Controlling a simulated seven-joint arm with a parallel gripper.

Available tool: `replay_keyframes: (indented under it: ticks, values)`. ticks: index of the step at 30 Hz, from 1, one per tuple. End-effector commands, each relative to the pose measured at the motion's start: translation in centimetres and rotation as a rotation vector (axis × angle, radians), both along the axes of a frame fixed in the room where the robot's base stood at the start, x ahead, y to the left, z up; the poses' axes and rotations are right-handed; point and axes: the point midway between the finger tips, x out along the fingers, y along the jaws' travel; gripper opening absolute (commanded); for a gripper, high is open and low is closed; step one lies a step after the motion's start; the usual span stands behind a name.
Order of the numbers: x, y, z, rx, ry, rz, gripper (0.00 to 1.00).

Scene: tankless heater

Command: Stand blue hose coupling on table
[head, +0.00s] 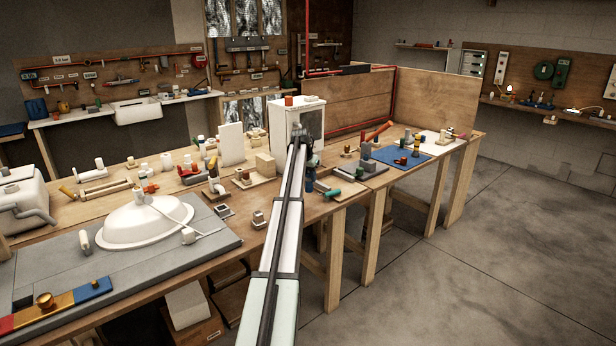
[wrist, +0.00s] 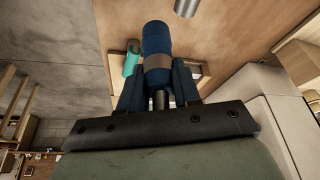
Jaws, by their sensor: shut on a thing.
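The blue hose coupling (wrist: 157,40) is a dark blue cylinder with a grey-brown band, seen close up in the wrist view. My gripper (wrist: 158,75) is shut on it, with a dark finger on each side of the band. In the head view, my gripper (head: 309,160) is at the far end of my arm, in front of the white heater box. The wooden table (wrist: 235,35) shows behind the coupling in the wrist view. I cannot tell whether the coupling touches it.
A teal cylinder (wrist: 132,58) lies beside the coupling; it also shows in the head view (head: 333,192). A grey cylinder (wrist: 187,7) is beyond it. The white heater box (head: 284,122) stands close by. A blue mat (head: 400,156) with several fittings is to the right.

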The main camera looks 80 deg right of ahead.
Motion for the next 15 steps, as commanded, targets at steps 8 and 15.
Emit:
replay_keyframes:
  ticks: [8, 15]
  values:
    - [0.0, 0.0, -0.6, 0.006, -0.004, -0.003, 0.00]
    - [0.0, 0.1, -2.6, 0.007, -0.003, -0.003, 0.00]
